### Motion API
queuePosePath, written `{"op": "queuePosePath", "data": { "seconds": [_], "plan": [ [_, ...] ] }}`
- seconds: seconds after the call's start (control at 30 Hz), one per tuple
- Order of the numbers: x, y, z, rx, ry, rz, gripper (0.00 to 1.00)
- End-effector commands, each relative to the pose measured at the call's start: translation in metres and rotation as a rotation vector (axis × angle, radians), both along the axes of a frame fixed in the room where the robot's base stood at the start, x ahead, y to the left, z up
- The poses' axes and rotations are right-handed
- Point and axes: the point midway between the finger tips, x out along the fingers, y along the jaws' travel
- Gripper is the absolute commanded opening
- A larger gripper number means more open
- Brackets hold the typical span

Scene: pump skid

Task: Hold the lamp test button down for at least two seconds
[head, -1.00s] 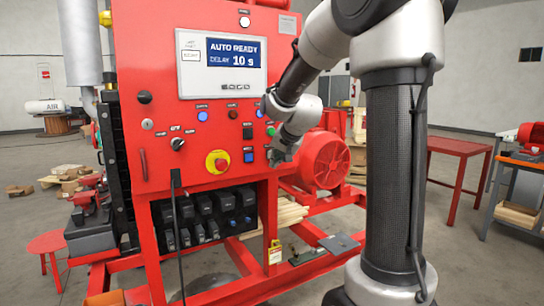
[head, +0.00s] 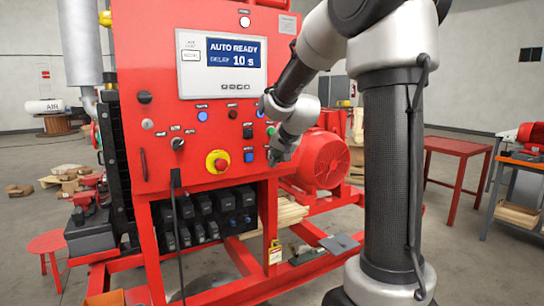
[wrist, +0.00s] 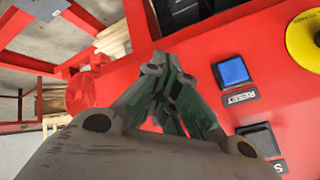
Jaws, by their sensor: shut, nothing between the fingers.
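A red control panel (head: 150,100) fills the left and middle of the head view. I cannot tell which of its buttons is the lamp test button; small labels are unreadable there. A blue button marked RESET (wrist: 233,72) shows in the wrist view; in the head view the blue button (head: 249,157) sits low on the panel's right side. A dark square control (wrist: 258,138) lies below RESET, its label cut off. My gripper (head: 273,160) is at the panel's right edge. In the wrist view its fingers (wrist: 163,65) are shut and empty, beside RESET and apart from it.
A yellow-and-red emergency stop (head: 217,162) is left of the blue button. A display (head: 234,52) reads AUTO READY, DELAY 10 s. A red motor (head: 320,160) stands behind my gripper. A red table (head: 455,146) is at right.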

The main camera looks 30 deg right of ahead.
Motion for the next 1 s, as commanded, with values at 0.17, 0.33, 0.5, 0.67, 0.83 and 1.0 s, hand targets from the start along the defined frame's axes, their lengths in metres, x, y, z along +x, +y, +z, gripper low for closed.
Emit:
{"op": "queuePosePath", "data": {
  "seconds": [0.17, 0.33, 0.5, 0.67, 0.83, 1.0],
  "plan": [
    [0.0004, 0.0001, 0.0001, 0.000, 0.000, 0.000, 0.00],
    [0.0006, 0.0000, 0.0002, 0.000, 0.000, 0.000, 0.00],
    [0.0021, 0.0002, 0.0002, 0.000, 0.000, 0.000, 0.00],
    [0.0040, 0.0002, 0.0002, 0.000, 0.000, 0.000, 0.00],
    [0.0061, 0.0003, 0.0005, 0.000, -0.001, 0.000, 0.00],
    [0.0083, 0.0004, 0.0007, -0.001, -0.001, 0.001, 0.00]
  ]
}}
